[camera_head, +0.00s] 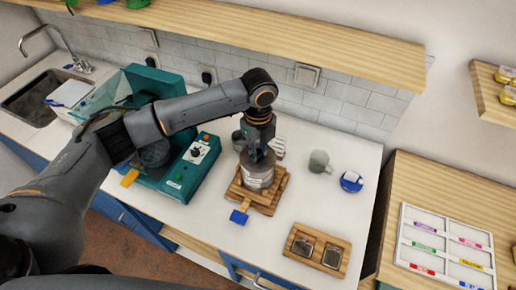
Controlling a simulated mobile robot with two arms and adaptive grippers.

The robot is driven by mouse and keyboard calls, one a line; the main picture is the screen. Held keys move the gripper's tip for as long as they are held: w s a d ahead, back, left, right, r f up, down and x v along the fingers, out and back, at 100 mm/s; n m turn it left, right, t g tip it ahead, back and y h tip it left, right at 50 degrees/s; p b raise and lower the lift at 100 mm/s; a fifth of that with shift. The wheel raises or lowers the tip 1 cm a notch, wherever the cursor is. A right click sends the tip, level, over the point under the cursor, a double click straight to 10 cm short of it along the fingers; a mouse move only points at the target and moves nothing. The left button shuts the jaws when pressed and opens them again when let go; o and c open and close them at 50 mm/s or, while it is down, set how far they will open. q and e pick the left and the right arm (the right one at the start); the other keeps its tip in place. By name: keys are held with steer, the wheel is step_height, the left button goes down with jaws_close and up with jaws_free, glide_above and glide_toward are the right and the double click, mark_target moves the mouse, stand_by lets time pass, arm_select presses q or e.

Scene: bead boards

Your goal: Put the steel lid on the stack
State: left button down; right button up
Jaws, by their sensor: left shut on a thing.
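A steel, round stack (260,181) stands upright on a square wooden board (272,202) on the white counter. My left gripper (258,156) points down right over the top of the stack. It is shut on the steel lid, which is mostly hidden by the fingers. The lid is at or just above the stack's top; I cannot tell whether they touch. My right gripper is not in view.
A teal machine (185,178) stands left of the stack. A grey-green mug (320,161) and a blue-and-white round item (351,182) are to the right. A wooden tray (296,246) with two metal squares lies in front.

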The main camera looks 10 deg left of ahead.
arm_select(q)
steer(key=c, duration=1.1)
jaws_free()
step_height(320, 180, up, 12)
steer(key=shift+s+f, duration=0.1)
